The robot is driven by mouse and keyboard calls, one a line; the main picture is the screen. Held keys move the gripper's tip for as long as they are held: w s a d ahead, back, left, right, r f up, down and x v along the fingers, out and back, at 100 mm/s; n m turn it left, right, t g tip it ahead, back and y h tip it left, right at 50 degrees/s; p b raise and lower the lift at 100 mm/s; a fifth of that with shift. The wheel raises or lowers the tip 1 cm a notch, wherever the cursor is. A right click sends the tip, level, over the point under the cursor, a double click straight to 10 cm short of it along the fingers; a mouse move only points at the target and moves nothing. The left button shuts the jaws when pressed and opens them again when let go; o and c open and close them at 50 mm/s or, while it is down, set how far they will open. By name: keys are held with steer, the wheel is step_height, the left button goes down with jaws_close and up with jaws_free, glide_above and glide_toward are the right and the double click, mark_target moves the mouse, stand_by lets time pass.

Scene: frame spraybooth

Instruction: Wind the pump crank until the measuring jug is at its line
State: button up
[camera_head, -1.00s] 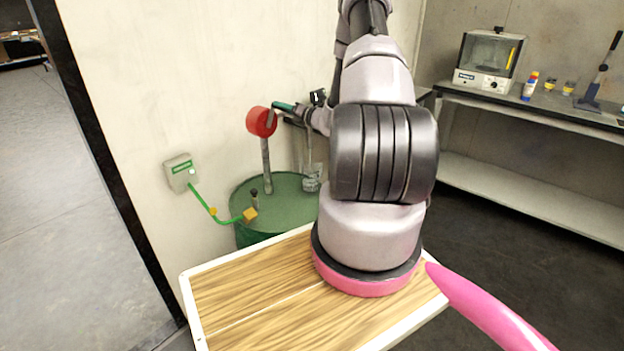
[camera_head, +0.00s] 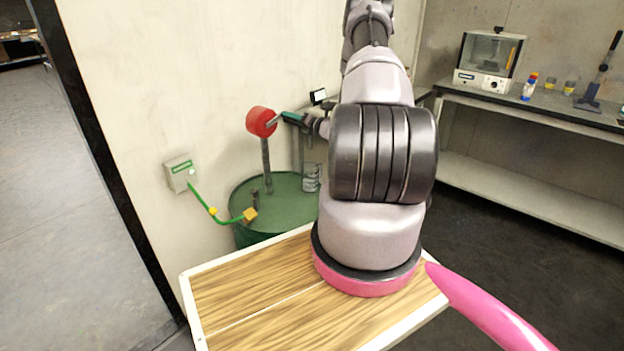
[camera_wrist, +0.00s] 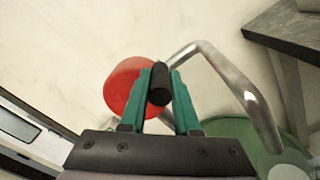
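The pump has a red round head (camera_head: 261,122) on a grey pipe (camera_head: 266,165) that stands on a green drum (camera_head: 290,208). The red head also shows in the wrist view (camera_wrist: 122,86). My gripper (camera_head: 287,117) has green fingers at the crank, right of the red head. In the wrist view my gripper (camera_wrist: 159,78) has its fingers closed on both sides of the black crank handle (camera_wrist: 160,92). The clear measuring jug (camera_head: 311,180) stands on the drum under the spout; its line and level are too small to read. A bent silver spout (camera_wrist: 252,92) crosses the wrist view.
A bench (camera_head: 540,108) at the right holds a cabinet (camera_head: 490,62) and small bottles. My arm hides part of the wall.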

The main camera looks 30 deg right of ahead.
steer(key=shift+o, duration=1.3)
jaws_close()
steer(key=shift+f, duration=0.2)
